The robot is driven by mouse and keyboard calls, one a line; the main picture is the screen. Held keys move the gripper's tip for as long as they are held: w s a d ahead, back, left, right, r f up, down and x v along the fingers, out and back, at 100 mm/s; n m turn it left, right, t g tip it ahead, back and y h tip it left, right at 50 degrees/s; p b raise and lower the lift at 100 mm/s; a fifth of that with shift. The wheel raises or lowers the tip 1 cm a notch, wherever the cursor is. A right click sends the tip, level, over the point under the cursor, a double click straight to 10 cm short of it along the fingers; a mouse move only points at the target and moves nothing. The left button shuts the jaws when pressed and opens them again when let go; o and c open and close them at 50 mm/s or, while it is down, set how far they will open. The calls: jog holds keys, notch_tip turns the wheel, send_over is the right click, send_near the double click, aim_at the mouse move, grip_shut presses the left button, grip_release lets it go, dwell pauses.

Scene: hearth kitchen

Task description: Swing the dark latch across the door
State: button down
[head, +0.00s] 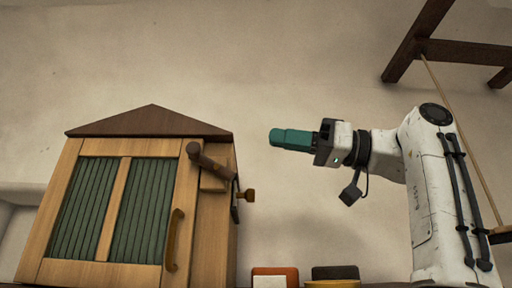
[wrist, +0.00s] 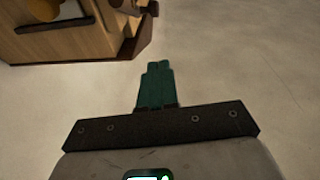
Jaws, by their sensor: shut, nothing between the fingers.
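The wooden cabinet's door (head: 118,210), with green slatted panels and a curved handle (head: 175,240), looks shut at the left of the head view. The dark latch (head: 212,163) is a brown bar by the door's upper right corner, in front of a wooden block. It slants from upper left to lower right. I cannot tell whether its left end overlaps the door. My gripper (head: 274,137) has teal fingers, shut and empty, in the air right of the cabinet and apart from the latch. In the wrist view the shut fingers (wrist: 158,68) point toward the wall.
A brass-coloured knob (head: 248,195) sticks out from the cabinet's right side. The cabinet (wrist: 85,38) shows at the wrist view's upper left. An orange-and-white object (head: 275,276) and a dark-and-yellow object (head: 334,274) sit at the bottom. The wall space around my gripper is clear.

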aim_at(211, 163)
jog(key=f+p+x, duration=0.2)
jog(key=p+x, duration=0.2)
jog(key=x, duration=0.8)
jog(key=shift+w+a+f, duration=0.25)
jog(key=shift+f, duration=0.15)
jog(key=shift+s+f+b, duration=0.1)
jog(key=shift+s+b, duration=0.1)
jog(key=shift+b, duration=0.2)
